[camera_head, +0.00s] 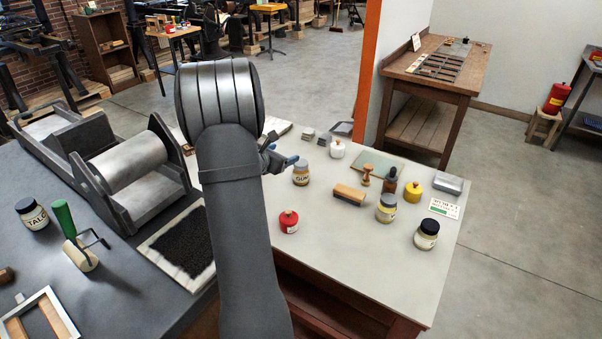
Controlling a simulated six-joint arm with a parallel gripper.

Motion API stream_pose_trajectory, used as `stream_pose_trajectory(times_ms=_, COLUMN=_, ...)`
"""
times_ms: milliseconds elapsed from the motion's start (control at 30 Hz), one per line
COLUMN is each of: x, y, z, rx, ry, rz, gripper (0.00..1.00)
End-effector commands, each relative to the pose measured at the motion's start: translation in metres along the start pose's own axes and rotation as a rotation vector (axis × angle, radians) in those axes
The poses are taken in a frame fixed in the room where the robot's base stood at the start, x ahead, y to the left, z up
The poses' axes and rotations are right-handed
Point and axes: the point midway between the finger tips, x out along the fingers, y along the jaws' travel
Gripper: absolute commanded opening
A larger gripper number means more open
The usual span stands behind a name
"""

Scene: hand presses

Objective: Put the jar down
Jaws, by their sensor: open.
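Several jars are in view. A glass jar labelled GUM (301,174) stands upright on the light tabletop, just right of my gripper (285,160). My gripper is open and partly hidden behind my own arm; its blue tips are close to the jar's upper left. I cannot tell whether they touch it. A jar with a grey lid (386,209) and a jar with a black lid (427,235) stand upright further right. A jar labelled TALC (32,214) stands on the dark bench at the left.
The light tabletop (350,260) also holds a red pot (288,221), a wooden-handled brush (350,195), a yellow pot (413,191), a dark dropper bottle (390,179) and a white pot (337,149). Its front part is clear. A roller press (125,165) stands left of my arm.

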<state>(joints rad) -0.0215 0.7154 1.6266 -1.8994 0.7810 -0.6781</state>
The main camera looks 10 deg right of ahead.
Motion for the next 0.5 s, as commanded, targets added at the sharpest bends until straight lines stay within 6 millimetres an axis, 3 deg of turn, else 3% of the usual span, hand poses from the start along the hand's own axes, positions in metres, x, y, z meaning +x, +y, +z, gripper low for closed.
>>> stream_pose_trajectory(times_ms=100, x=-0.01, y=0.004, z=0.0, rx=-0.136, ry=-0.045, rz=-0.021, gripper=0.72)
stream_pose_trajectory(times_ms=300, x=0.009, y=-0.004, z=-0.048, rx=-0.126, ry=-0.038, rz=-0.021, gripper=0.72)
stream_pose_trajectory(times_ms=500, x=0.019, y=-0.007, z=-0.074, rx=-0.121, ry=-0.039, rz=-0.02, gripper=0.72)
